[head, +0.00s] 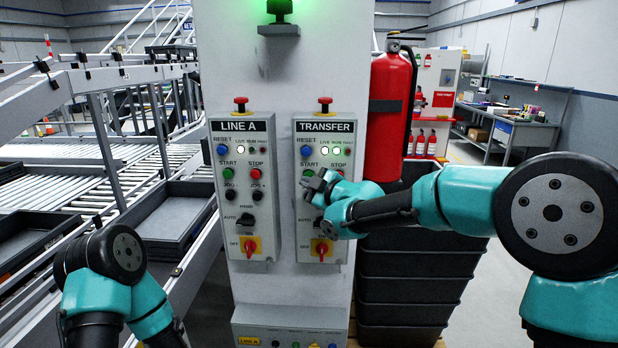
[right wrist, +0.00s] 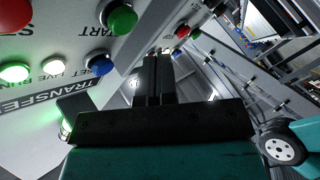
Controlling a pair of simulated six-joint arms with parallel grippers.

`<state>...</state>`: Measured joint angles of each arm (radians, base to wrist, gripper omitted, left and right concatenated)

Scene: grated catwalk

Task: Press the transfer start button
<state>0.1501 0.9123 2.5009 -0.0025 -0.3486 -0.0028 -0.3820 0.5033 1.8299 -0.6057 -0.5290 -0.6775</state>
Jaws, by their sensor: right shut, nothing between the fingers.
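The TRANSFER panel (head: 345,127) is the right one of two grey control boxes on a white column. Its green START button (head: 309,168) is on the panel's left side, under the blue RESET button (head: 305,151). In the right wrist view, the START button (right wrist: 123,20) is clear beside the blue RESET button (right wrist: 98,64). My right gripper (head: 308,184) is shut and empty, in front of the panel just below START. In the right wrist view its fingertips (right wrist: 156,60) appear apart from the button. My left arm shows at lower left, its gripper out of view.
The LINE A panel (head: 241,127) with matching buttons is to the left. A red emergency button (head: 325,104) tops the TRANSFER box. A fire extinguisher (head: 388,115) and stacked dark bins (head: 405,285) stand right of the column. A roller conveyor (head: 60,185) is at left.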

